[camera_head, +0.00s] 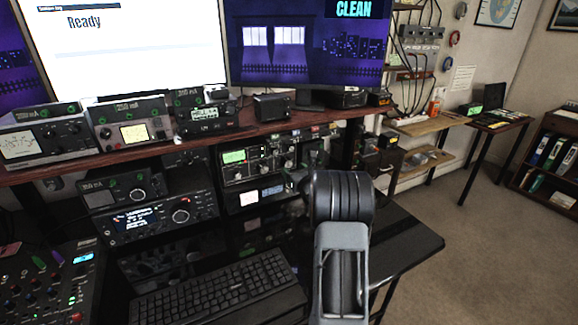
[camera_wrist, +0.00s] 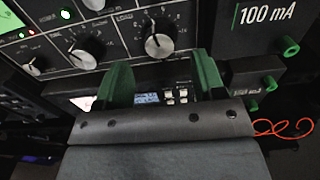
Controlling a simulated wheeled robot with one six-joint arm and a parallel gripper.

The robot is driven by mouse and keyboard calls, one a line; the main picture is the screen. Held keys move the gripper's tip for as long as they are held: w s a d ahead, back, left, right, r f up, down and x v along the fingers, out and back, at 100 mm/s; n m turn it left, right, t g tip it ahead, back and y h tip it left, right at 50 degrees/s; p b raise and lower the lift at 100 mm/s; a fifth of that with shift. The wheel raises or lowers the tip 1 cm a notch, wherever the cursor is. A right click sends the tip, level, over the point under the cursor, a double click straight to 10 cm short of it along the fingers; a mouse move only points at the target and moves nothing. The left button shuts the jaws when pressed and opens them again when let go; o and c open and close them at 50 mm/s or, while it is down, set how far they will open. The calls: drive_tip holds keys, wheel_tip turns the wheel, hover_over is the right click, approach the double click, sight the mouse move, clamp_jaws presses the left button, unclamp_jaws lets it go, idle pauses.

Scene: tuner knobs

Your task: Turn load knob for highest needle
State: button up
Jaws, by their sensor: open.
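The tuner (camera_head: 262,162) is a dark panel under the shelf, with a green-lit meter window (camera_head: 235,156) and white-pointer knobs. In the wrist view, one large black knob (camera_wrist: 158,40) is at upper centre, another (camera_wrist: 86,52) is to its left, and a smaller knob (camera_wrist: 34,65) is further left. Labels are too small to tell which is the load knob. My gripper (camera_wrist: 163,78) is open, its two green fingers apart and empty, appearing below the large knobs. The needle cannot be made out.
A radio with a small lit display (camera_wrist: 148,98) shows between my fingers. Boxes marked 100 mA (camera_wrist: 268,18) stand at right, near a red wire (camera_wrist: 285,128). A keyboard (camera_head: 215,290) lies on the desk below; a mixer (camera_head: 45,285) is at left.

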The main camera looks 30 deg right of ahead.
sight(288, 165)
drive_tip(key=shift+w+d, duration=0.15)
drive_tip(key=shift+w, duration=0.85)
drive_tip(key=shift+w+d, duration=0.1)
drive_tip(key=shift+w, duration=0.9)
drive_tip(key=shift+c, duration=0.3)
drive_tip(key=c, duration=0.9)
drive_tip(key=shift+o, duration=0.2)
drive_tip(key=m, duration=0.3)
drive_tip(key=shift+m, duration=1.9)
